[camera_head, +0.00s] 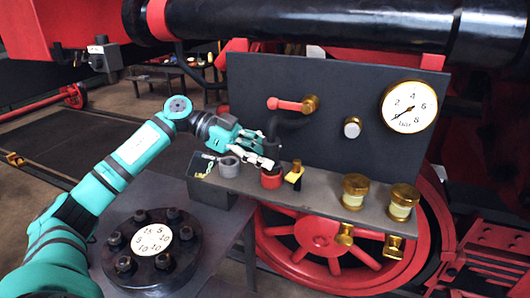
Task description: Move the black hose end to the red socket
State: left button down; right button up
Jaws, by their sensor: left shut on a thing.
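My left gripper (265,152) reaches in from the left, in front of the dark upright panel. It is shut on the black hose end, just above and slightly left of the red socket. The black hose (290,129) bends down from the panel into the gripper's fingers, which partly hide its end. The red socket (271,180) stands on the narrow grey shelf (325,205) below the gripper. I cannot tell whether the hose end touches the socket. My right gripper is not in view.
A grey socket (229,167) stands left of the red one, and a brass valve with a yellow part (294,175) stands close to its right. A red-handled tap (290,104) and a pressure gauge (409,106) are on the panel. A bolted black flange (150,248) lies at the lower left.

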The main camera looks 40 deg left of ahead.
pick_arm(q)
jog(key=shift+f, duration=0.2)
jog(key=c, duration=0.8)
grip_release()
jog(key=shift+o, duration=0.2)
jog(key=shift+f, duration=0.1)
jog(key=v, duration=1.2)
